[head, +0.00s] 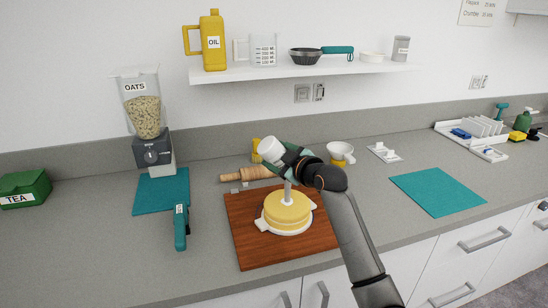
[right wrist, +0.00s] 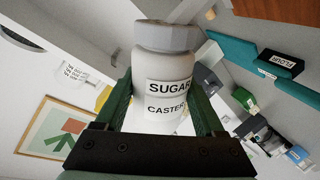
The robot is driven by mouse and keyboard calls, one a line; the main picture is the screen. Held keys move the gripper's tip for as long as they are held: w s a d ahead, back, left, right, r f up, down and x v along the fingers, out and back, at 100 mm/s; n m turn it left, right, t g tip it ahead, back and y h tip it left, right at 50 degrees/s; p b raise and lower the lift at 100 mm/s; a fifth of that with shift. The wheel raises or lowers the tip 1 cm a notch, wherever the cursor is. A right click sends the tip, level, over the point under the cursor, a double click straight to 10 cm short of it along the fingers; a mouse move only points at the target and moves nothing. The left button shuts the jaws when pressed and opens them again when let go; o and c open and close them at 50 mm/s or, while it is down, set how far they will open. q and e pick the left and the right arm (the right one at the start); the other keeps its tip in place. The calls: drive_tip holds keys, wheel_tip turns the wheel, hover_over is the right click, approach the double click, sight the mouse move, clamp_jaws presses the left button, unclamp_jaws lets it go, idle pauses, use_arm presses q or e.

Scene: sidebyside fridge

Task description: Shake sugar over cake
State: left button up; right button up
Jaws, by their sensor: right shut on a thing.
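The cake (head: 287,208) is round and yellow with layers. It sits on a white plate (head: 267,226) with handles, on a brown wooden board (head: 252,250). My right gripper (head: 284,157) is above the cake, shut on a white sugar jar (head: 270,149) that lies tilted to the left. In the right wrist view the jar (right wrist: 163,95) reads "SUGAR CASTER", has a grey cap and sits between both green fingers. A pale upright column (head: 287,191) stands between the gripper and the cake top; I cannot tell what it is. My left gripper is not in view.
A rolling pin (head: 246,174) lies behind the board. A blender of oats (head: 146,120) and a teal mat (head: 160,194) are at left. A white cup (head: 341,152) is behind my right arm. Another teal mat (head: 437,191) lies bare at right. A shelf (head: 300,70) hangs above.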

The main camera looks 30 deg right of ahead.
drive_tip(key=shift+f+b, duration=1.4)
drive_tip(key=shift+f, duration=1.15)
drive_tip(key=shift+r, duration=0.95)
drive_tip(key=shift+f, duration=1.85)
